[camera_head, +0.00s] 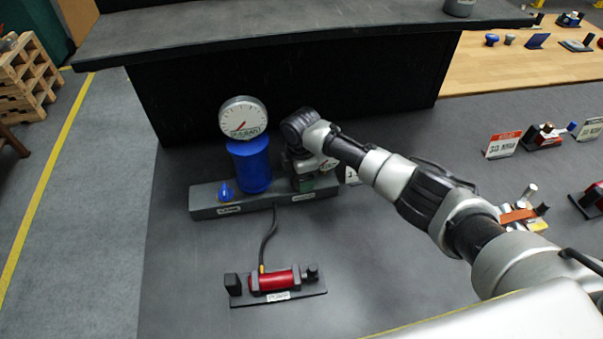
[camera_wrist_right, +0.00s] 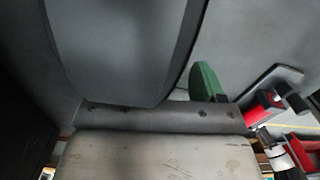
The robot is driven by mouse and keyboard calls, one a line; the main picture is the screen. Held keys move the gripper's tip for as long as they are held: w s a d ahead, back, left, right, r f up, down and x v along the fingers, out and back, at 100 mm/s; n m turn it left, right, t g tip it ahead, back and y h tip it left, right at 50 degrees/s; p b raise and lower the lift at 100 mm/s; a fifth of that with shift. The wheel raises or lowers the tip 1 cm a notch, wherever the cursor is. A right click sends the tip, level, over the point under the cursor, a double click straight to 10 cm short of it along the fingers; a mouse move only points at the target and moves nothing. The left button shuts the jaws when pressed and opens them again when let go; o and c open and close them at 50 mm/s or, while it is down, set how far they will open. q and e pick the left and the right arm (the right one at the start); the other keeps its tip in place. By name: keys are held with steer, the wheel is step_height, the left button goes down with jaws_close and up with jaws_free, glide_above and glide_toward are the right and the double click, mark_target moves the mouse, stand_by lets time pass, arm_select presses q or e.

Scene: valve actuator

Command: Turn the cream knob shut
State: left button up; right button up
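My right arm reaches in from the right in the head view, and its wrist end is over the right part of a dark grey base (camera_head: 265,202). My right gripper (camera_head: 308,160) points down there, at a small device with a greenish block (camera_head: 305,184). I cannot make out the cream knob; the wrist and gripper cover that spot. In the right wrist view a dark grey part fills the top, above a worn cream surface (camera_wrist_right: 160,155); I cannot tell whether that surface is the knob. A green piece (camera_wrist_right: 206,82) stands behind. My left gripper is not in view.
A round white gauge (camera_head: 243,118) on a blue cylinder (camera_head: 250,165) and a small blue drop-shaped part (camera_head: 225,191) stand left of my gripper. A hose runs to a red pump (camera_head: 275,281) in front. A dark raised counter (camera_head: 290,30) is behind. Several small devices sit right.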

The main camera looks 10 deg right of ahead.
step_height(320, 180, up, 11)
steer(key=b, duration=0.2)
stand_by(0.6)
steer(key=shift+f, duration=0.1)
steer(key=shift+c, duration=0.4)
